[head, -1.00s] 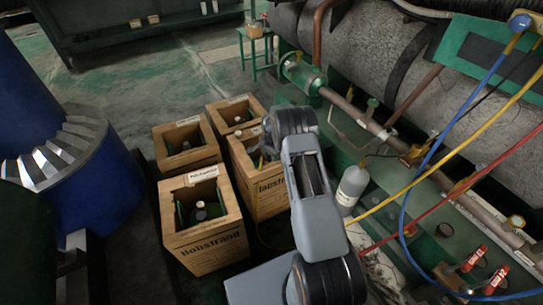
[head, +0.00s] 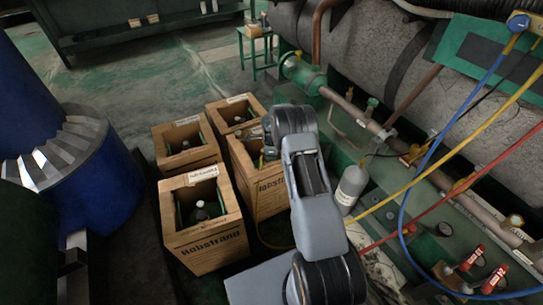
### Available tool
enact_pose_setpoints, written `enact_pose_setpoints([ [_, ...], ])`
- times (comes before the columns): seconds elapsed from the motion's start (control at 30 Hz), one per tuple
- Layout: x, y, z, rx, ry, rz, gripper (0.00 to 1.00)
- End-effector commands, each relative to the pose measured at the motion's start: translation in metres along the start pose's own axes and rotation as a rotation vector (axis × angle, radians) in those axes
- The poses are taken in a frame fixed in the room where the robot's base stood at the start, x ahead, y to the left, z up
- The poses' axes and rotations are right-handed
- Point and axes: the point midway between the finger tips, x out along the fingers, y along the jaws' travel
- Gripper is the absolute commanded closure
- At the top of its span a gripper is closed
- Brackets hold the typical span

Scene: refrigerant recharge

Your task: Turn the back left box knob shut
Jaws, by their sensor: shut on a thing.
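The back left box (head: 183,160) is an open wooden crate with a cylinder top (head: 186,146) inside. My gripper (head: 256,134) is mostly hidden behind my own wrist. Its visible grey part is over the near right wooden box (head: 270,190), not over the back left one in this picture. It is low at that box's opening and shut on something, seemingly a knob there. The fingertips and what they hold cannot be seen clearly.
A near left box (head: 207,245) and a far right box (head: 227,106) stand close by. A yellow hose (head: 262,160) runs at the near right box.

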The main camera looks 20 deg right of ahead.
Motion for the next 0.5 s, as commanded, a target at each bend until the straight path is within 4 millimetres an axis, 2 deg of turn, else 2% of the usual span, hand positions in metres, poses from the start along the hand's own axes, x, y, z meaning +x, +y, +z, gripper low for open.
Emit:
enact_pose_setpoints([
  [0.5,-0.0007,-0.0005,0.0,0.084,-0.001,-0.002,0.82],
])
